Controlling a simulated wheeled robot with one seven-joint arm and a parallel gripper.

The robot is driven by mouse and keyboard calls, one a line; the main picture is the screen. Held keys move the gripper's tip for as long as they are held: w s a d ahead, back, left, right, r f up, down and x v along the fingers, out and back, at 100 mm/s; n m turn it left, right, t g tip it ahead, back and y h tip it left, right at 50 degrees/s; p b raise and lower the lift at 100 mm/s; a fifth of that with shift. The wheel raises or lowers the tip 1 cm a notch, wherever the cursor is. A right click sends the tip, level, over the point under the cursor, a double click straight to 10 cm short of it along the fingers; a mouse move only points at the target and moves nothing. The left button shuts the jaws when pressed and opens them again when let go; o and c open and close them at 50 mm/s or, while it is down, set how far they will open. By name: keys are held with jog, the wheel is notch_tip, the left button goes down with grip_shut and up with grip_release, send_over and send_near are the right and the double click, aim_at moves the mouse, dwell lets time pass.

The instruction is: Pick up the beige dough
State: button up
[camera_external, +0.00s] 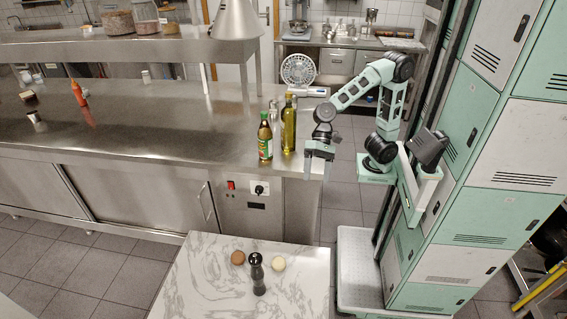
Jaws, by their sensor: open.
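A small round beige ball that looks like the dough (278,264) lies on the white marble-topped table (205,275) at the bottom of the external view. It sits just right of a dark pepper mill (257,274). My gripper (318,172) hangs with its fingers pointing down, open and empty. It is well above the table, beside the right end of the steel counter, and apart from the dough.
A brown ball (238,258) lies left of the mill. A green-labelled bottle (265,138) and a yellow oil bottle (289,125) stand on the steel counter (180,140) left of my gripper. Green and white lockers (490,180) stand at right. The marble's right side is clear.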

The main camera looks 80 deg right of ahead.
aim_at(279, 260)
jog(key=w+a+m+t+y+b, duration=0.3)
jog(key=w+a+m+y+b, duration=0.35)
jog(key=w+m, duration=0.6)
jog(key=shift+h, duration=0.95)
jog(key=f, duration=2.8)
jog(key=s+f+b, duration=0.1)
jog(key=f, duration=1.2)
jog(key=shift+f, duration=0.4)
jog(key=shift+w+a+f, duration=0.1)
jog(key=shift+a+f, duration=0.1)
jog(key=shift+b+x, duration=0.35)
jog(key=shift+x, duration=1.9)
jog(key=c, duration=1.1)
